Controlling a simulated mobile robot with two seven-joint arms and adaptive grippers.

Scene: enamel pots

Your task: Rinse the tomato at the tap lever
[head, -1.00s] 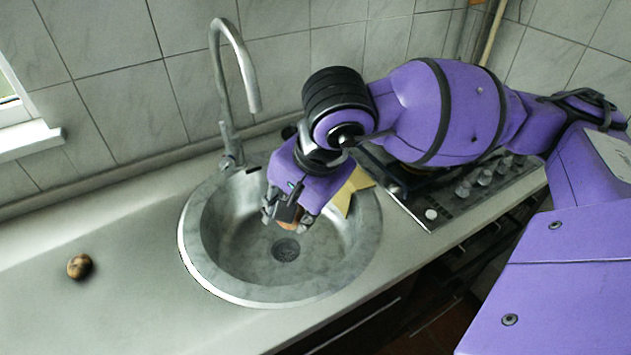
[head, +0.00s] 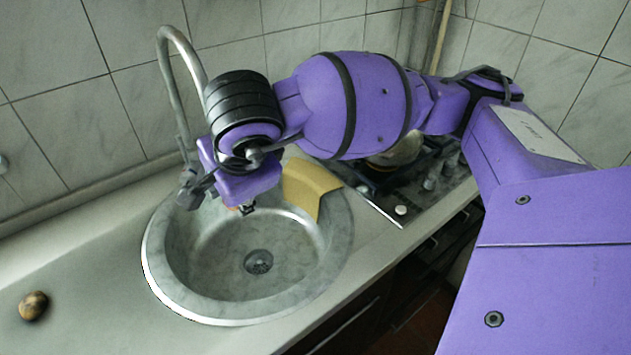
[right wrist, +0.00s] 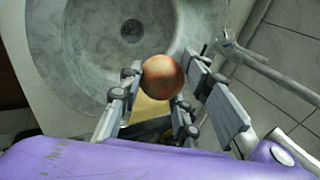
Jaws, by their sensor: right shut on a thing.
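The round red-orange tomato (right wrist: 162,77) sits between the fingers of my right gripper (right wrist: 168,84) in the right wrist view. My right gripper is shut on it. In the head view my right gripper (head: 215,200) is over the back left of the sink, close to the tap's base, and hides most of the tomato. The curved metal tap (head: 172,85) stands behind the sink, its spout end hidden behind my arm. The tap also shows in the right wrist view (right wrist: 272,74), right of the fingers. I cannot clearly make out its lever. No water is visible.
The round metal sink (head: 152,270) is empty around its drain. A yellow cloth-like piece (head: 312,186) hangs over its back right rim. A brown potato-like item (head: 33,306) lies on the left counter. A hob with a pan (head: 397,155) is at the right.

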